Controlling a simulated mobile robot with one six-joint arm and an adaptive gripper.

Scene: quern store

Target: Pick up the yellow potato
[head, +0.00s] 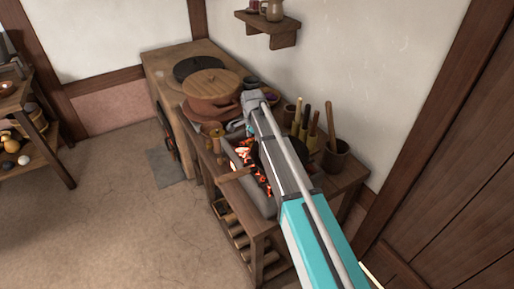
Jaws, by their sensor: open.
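I cannot make out a yellow potato for certain in the head view. Several small round items, one of them a yellow-brown gourd-like thing (10,144), lie on the lower shelf of the stand at the left edge, too small to name surely. My arm reaches from the lower right up over the hearth bench (240,215). Its far joint is above the bench, near the pots. My gripper is hidden behind the arm, and its fingers do not show.
Glowing coals (241,153) lie in the bench's fire tray, under my arm. A mortar with a pestle (335,154) stands at right by the wall. The floor (105,215) at left is clear.

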